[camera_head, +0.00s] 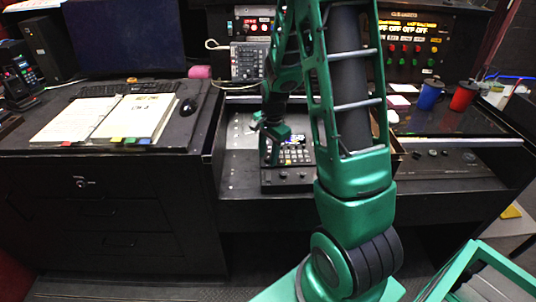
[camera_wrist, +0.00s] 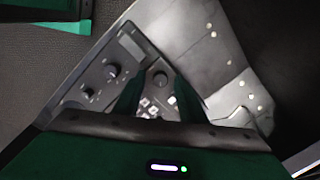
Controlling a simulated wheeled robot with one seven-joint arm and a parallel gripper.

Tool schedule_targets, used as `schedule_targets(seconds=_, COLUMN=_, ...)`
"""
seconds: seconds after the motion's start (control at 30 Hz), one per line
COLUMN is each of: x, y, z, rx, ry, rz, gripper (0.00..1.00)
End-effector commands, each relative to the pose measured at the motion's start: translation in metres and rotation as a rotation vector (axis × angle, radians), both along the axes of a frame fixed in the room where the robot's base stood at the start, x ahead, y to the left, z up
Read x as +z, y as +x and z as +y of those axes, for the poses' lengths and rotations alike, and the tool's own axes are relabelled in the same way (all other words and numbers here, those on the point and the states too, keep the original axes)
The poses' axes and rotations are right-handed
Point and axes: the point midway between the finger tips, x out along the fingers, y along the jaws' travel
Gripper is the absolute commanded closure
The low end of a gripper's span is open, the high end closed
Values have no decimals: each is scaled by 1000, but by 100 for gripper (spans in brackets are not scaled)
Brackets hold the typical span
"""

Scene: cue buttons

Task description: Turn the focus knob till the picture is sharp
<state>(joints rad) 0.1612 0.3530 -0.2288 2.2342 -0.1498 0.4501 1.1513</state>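A small black control panel (camera_head: 287,178) sits in the middle of the desk, with dark knobs on its front part and small lit keys behind. In the wrist view, a round knob (camera_wrist: 160,78) lies beyond and between my fingertips. No label tells which is the focus knob. My gripper (camera_wrist: 157,88) is open, its two green fingers apart over the panel, with pale lit keys showing between them. Whether a finger touches anything cannot be told. No picture whose sharpness I can judge is clearly visible.
An open binder (camera_head: 105,118) lies on the left desk near a mouse (camera_head: 188,107). A blue mug (camera_head: 430,96) and a red mug (camera_head: 463,97) stand at right. My arm hides part of the desk.

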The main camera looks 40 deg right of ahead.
Motion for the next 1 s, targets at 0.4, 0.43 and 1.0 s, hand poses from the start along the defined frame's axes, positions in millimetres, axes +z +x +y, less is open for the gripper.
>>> schedule_targets(seconds=0.4, x=0, y=0, z=0, rx=0, ry=0, rz=0, gripper=100)
schedule_targets(seconds=0.43, x=0, y=0, z=0, rx=0, ry=0, rz=0, gripper=100)
schedule_targets(seconds=1.0, x=0, y=-1, z=0, rx=192, ry=-24, rz=17, gripper=100)
